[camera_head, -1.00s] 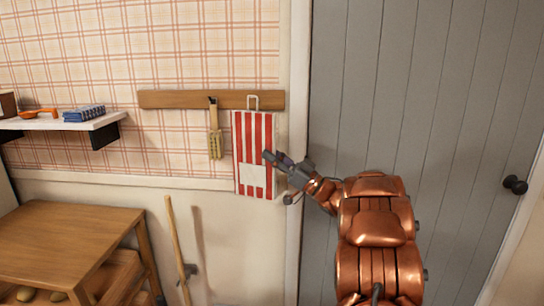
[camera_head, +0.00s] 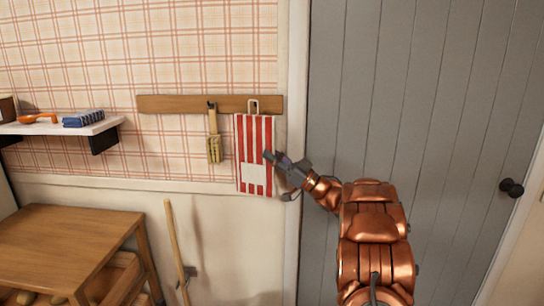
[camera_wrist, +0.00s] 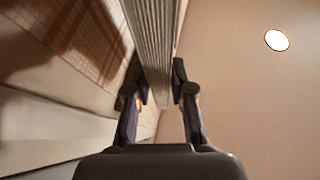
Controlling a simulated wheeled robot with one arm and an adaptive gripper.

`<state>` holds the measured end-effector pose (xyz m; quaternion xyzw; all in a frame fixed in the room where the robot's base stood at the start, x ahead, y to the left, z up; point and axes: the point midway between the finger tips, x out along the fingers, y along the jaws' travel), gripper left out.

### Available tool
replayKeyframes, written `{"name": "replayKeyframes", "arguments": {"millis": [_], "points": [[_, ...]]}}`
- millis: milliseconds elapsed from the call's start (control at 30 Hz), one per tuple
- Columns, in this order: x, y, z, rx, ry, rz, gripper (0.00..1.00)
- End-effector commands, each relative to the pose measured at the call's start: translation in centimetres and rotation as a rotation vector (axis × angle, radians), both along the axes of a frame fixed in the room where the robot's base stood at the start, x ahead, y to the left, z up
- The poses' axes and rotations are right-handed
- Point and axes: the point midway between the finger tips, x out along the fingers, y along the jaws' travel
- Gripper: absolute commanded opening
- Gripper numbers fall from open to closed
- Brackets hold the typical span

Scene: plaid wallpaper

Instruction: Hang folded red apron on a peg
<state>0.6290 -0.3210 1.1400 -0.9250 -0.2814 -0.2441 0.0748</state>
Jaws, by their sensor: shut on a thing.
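The folded apron (camera_head: 254,175) has red and white stripes and a pale patch low down. It hangs upright just below the right end of the wooden peg rail (camera_head: 175,104). Its pale loop (camera_head: 253,104) overlaps the rail in the head view; I cannot tell whether it is over a peg. My gripper (camera_head: 270,158) is at the apron's right edge. In the wrist view the apron's layered edge (camera_wrist: 155,40) runs between the two fingers (camera_wrist: 160,98), which are shut on it.
A brush (camera_head: 213,148) hangs on the rail left of the apron. A shelf (camera_head: 75,127) with small items is at far left. Below are a wooden table (camera_head: 60,235) and a leaning broom handle (camera_head: 175,245). A grey door (camera_head: 430,120) is at right.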

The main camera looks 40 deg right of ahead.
Motion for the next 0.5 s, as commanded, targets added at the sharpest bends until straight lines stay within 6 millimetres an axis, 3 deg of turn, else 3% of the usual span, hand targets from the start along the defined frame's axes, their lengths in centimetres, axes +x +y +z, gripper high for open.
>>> {"name": "replayKeyframes", "arguments": {"millis": [500], "points": [[1.9,-1.6,-0.3,0.001,-0.001,0.001,0.00]]}}
